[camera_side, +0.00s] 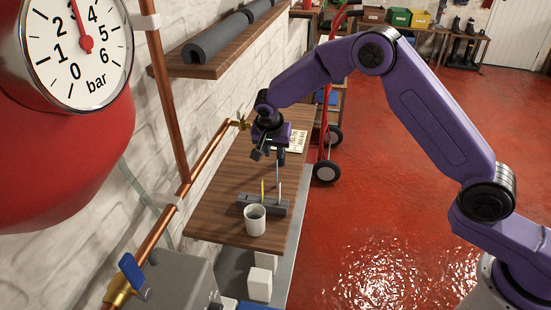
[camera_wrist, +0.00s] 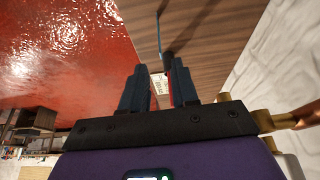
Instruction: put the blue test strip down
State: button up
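The blue test strip (camera_side: 277,173) is upright just below my gripper (camera_side: 270,156) in the side view. Its lower end is near the grey holder (camera_side: 249,201), partly behind a pale strip, so I cannot tell whether it touches it. In the wrist view the thin strip (camera_wrist: 158,32) extends away from between the fingertips of my gripper (camera_wrist: 160,72). A gap shows between the fingers, but whether they grip the strip is unclear.
A yellow strip (camera_side: 262,190) and a pale strip (camera_side: 280,190) stand at the grey holder. A white cup (camera_side: 255,221) stands in front of it on the wooden board (camera_side: 213,222). A printed card (camera_side: 298,141) lies farther back. A copper pipe (camera_side: 206,160) runs along the wall.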

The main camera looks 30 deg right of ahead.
jog(key=shift+v, duration=0.95)
jog(key=s+r+n+g+y, duration=0.1)
jog(key=s+r+n, duration=0.35)
jog(key=s, duration=0.45)
jog(key=s+r+n+y, duration=0.1)
jog(key=s+r+n, duration=0.4)
jog(key=s, duration=0.5)
jog(key=s+d+n, duration=0.3)
jog(key=s+n, duration=0.1)
jog(key=s, duration=0.4)
jog(key=s+d+n+g+y, duration=0.1)
jog(key=s+d+n, duration=0.2)
jog(key=s, duration=0.5)
jog(key=s+d+n+g, duration=0.1)
jog(key=s+d+n, duration=0.3)
jog(key=s, duration=0.4)
jog(key=shift+n+y, duration=0.3)
jog(key=shift+n, duration=0.15)
jog(key=shift+s+r, duration=0.1)
jog(key=shift+r, duration=0.1)
